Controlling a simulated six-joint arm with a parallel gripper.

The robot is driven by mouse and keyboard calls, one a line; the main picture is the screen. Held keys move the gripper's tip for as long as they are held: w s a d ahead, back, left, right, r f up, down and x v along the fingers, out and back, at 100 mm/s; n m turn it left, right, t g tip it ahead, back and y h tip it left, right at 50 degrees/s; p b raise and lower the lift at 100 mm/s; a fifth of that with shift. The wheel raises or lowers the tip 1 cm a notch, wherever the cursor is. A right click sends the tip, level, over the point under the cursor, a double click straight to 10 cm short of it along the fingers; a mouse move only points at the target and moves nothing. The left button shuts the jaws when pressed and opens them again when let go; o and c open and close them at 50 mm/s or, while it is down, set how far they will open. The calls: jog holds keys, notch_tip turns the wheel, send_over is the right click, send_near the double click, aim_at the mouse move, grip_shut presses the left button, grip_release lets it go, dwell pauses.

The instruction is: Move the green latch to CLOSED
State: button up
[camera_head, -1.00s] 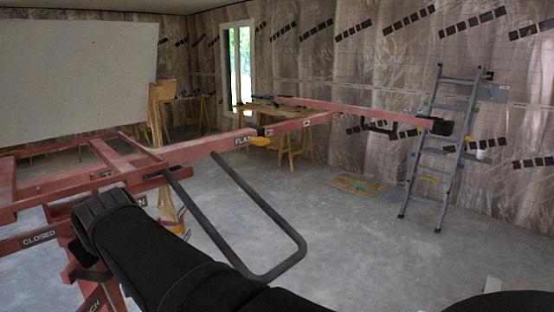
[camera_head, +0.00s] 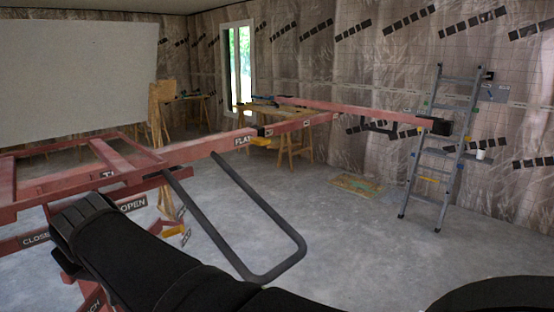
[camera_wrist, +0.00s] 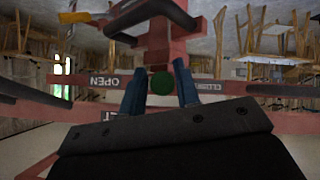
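The green latch (camera_wrist: 161,83) shows as a round knob in the middle of the wrist view. It stands in front of a red bar (camera_wrist: 260,89), between the OPEN label (camera_wrist: 104,81) and the CLOSED label (camera_wrist: 214,86). My gripper (camera_wrist: 161,78) has one blue finger on each side of the knob, and the knob fills the gap between them. In the head view my black gripper and wrist hide the latch. There the OPEN label (camera_head: 133,204) is right of my wrist and the CLOSED label (camera_head: 36,238) is left of it, partly covered.
The red lift frame (camera_head: 85,190) surrounds my wrist, with a dark looped handle (camera_head: 290,230) to the right. An orange part (camera_head: 174,232) hangs near the OPEN label. A ladder (camera_head: 435,150) and trestles stand well back. The grey floor between is mostly clear.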

jog(key=shift+s+a, duration=0.35)
jog(key=shift+a, duration=0.1)
jog(key=shift+s+a, duration=0.3)
jog(key=shift+a, duration=0.2)
jog(key=o, duration=0.6)
jog(key=shift+c, duration=0.2)
jog(key=shift+r, duration=0.1)
jog(key=v, duration=0.7)
